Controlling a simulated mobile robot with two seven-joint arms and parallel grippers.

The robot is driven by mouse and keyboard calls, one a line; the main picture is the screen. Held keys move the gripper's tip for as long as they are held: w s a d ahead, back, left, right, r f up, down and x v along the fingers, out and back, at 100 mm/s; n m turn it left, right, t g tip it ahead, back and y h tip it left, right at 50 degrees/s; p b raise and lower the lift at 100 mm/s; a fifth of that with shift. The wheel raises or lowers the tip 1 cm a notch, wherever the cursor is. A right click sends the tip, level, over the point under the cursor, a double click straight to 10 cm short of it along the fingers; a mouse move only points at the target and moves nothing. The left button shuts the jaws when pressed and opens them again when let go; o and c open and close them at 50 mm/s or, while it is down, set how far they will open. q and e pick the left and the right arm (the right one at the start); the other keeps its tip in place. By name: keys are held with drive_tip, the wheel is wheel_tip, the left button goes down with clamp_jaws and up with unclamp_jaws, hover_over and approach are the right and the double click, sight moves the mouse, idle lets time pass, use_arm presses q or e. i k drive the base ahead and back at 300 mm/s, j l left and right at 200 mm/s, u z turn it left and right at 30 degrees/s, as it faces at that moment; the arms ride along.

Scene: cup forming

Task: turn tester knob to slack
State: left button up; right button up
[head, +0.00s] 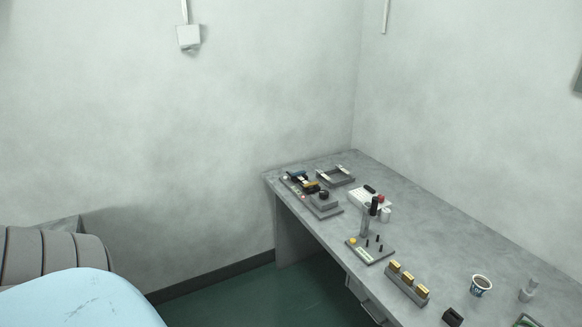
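A grey device (326,205) with a dark round knob (323,194) lies at the far left end of the desk. It may be the tester, but it is too small to tell, and no knob markings can be read. Another device, a grey plate (370,250) with a yellow button, small black pegs and an upright post with a black top (374,205), stands nearer on the desk. Neither of my grippers shows in the head view.
The grey desk (450,240) runs along the right wall. Green floor (270,300) is clear left of the desk.

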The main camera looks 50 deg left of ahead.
sight(323, 194)
drive_tip(key=i+j+u, duration=0.35)
drive_tip(key=j+u, duration=0.15)
drive_tip(key=i+j+u, duration=0.35)
drive_tip(key=u, duration=0.15)
drive_tip(key=i+j, duration=0.25)
drive_tip(key=i, duration=0.25)
drive_tip(key=i+j+u, duration=0.1)
drive_tip(key=i+j, duration=0.15)
drive_tip(key=i, duration=0.25)
